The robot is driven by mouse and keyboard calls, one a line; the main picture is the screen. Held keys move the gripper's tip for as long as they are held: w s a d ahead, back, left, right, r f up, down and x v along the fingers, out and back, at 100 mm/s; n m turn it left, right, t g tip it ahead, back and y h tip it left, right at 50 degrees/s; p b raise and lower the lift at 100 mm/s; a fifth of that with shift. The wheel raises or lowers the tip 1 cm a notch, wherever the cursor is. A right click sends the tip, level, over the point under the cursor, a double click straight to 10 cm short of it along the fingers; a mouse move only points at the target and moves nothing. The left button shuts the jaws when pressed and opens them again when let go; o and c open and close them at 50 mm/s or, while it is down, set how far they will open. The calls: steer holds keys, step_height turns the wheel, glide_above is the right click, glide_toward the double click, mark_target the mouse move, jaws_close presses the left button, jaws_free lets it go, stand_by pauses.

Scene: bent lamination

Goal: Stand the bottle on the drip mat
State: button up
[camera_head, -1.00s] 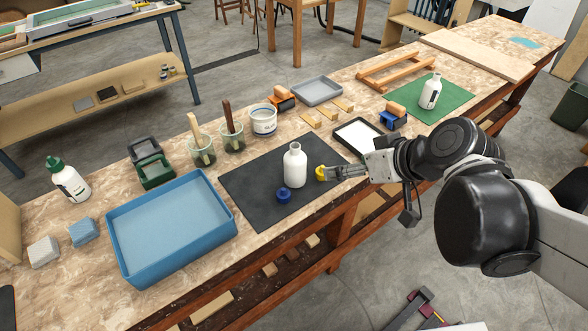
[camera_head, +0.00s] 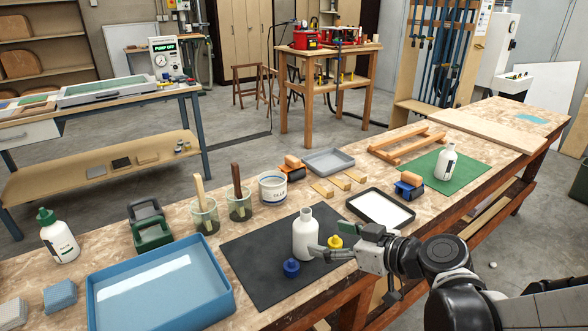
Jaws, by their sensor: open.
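A plain white bottle (camera_head: 305,236) stands upright on a black mat (camera_head: 259,253). No coloured cap shows on its neck. A blue cap (camera_head: 291,268) lies on the mat in front of it, and a yellow cap (camera_head: 335,241) sits just to its right. My gripper (camera_head: 314,251) is open and low at the bottle's right side, its fingers pointing left. I cannot tell whether they touch the bottle or reach around it. A green mat (camera_head: 470,179) lies farther right with a labelled white bottle (camera_head: 445,163) upright on it. I cannot tell which mat is the drip mat.
A framed white tray (camera_head: 381,208) and a blue-handled roller (camera_head: 409,185) lie between the mats. Pots with tools (camera_head: 204,215), a white tub (camera_head: 272,188) and wood strips (camera_head: 341,181) line the back. A blue bin (camera_head: 160,292) and green-capped bottle (camera_head: 59,238) are at left.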

mark_target(305, 231)
steer(key=shift+b+x, duration=1.05)
steer(key=shift+x, duration=3.2)
steer(key=shift+c, duration=0.4)
steer(key=c, duration=1.5)
